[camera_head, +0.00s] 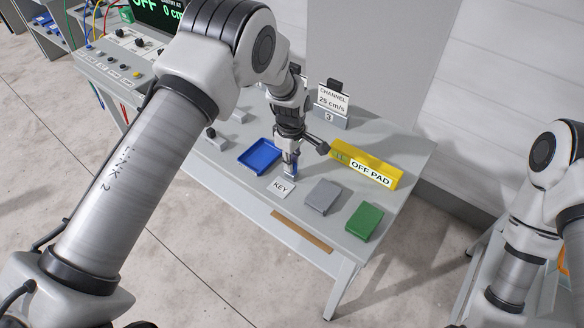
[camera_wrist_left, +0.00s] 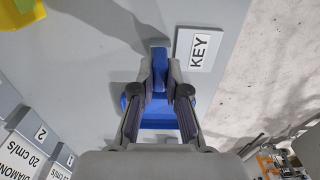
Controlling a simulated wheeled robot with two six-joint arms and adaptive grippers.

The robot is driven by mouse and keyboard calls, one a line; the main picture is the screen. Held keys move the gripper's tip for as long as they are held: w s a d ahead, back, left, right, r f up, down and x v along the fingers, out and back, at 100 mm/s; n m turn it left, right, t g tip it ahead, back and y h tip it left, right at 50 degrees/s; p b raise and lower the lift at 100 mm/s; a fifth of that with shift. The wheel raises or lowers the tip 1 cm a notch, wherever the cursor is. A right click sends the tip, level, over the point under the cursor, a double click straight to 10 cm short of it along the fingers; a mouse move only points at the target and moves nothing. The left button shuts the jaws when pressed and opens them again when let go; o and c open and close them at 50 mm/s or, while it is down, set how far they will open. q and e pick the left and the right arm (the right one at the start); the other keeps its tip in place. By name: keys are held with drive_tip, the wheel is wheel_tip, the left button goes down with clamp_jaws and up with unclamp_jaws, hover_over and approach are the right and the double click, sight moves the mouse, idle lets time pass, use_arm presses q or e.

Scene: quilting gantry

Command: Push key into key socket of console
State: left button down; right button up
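The blue key (camera_wrist_left: 159,57) is between the fingertips of my left gripper (camera_wrist_left: 160,72), beside the white KEY label (camera_wrist_left: 199,50). The fingers appear to close against both sides of it. In the head view, my left gripper (camera_head: 290,170) points down at the table, just behind the KEY label (camera_head: 281,187); a little blue of the key shows at its tips. Whether the key touches the table is unclear. The console (camera_head: 110,62) with knobs and buttons stands at the upper left; I cannot make out its key socket. My right gripper is out of view.
A blue tray (camera_head: 250,163) lies left of the gripper. A yellow OFF PAD block (camera_head: 390,178), a grey block (camera_head: 322,196) and a green block (camera_head: 364,221) lie to the right. A channel sign (camera_head: 333,101) stands behind. Cables rise beside the console.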

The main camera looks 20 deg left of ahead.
use_arm(q)
drive_tip(key=shift+r+p, duration=1.2)
drive_tip(key=shift+r, duration=0.65)
